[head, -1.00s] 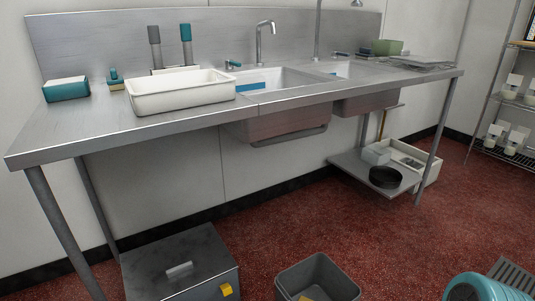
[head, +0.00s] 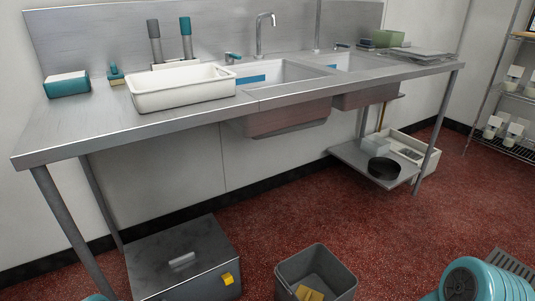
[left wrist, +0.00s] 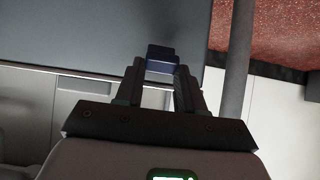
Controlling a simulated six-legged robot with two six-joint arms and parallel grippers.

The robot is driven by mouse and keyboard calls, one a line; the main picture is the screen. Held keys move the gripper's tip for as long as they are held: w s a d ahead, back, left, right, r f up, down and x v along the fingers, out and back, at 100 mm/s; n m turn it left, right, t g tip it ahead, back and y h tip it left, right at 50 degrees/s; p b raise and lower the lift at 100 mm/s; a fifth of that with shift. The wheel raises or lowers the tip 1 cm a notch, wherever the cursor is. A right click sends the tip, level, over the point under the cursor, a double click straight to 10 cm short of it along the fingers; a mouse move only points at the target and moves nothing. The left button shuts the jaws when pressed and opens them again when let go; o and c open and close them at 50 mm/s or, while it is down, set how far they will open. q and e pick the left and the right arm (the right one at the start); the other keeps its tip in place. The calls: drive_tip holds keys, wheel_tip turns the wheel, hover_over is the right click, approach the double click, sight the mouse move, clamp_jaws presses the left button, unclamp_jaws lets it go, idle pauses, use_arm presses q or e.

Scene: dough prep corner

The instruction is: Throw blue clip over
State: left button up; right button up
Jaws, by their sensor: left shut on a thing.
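In the left wrist view my left gripper (left wrist: 160,66) is shut on a small dark blue clip (left wrist: 160,52). The clip sits between the fingertips, and its far end sticks out past them. A dark grey surface lies behind it. In the head view neither gripper nor the blue clip is seen. My right gripper is in neither view.
A steel sink counter (head: 100,125) runs along the wall, holding a white tub (head: 180,96). Below it, a grey metal box (head: 160,255) with a yellow part (head: 227,279) stands left of the bin. A low shelf (head: 345,157) is at right. Red floor is clear right of the bin.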

use_arm(q)
drive_tip(key=shift+w+a+r, duration=0.1)
drive_tip(key=shift+w+r, duration=0.05)
drive_tip(key=shift+r, duration=0.05)
drive_tip(key=shift+w+a+r+g, duration=0.2)
drive_tip(key=shift+r+g, duration=0.1)
drive_tip(key=shift+r, duration=0.05)
drive_tip(key=shift+w+a+r+g+h+p, duration=0.15)
drive_tip(key=shift+g+h+p, duration=0.15)
drive_tip(key=shift+g+p, duration=0.15)
drive_tip(key=shift+w+g+h, duration=0.1)
drive_tip(key=shift+g+h, duration=0.2)
drive_tip(key=shift+g, duration=0.05)
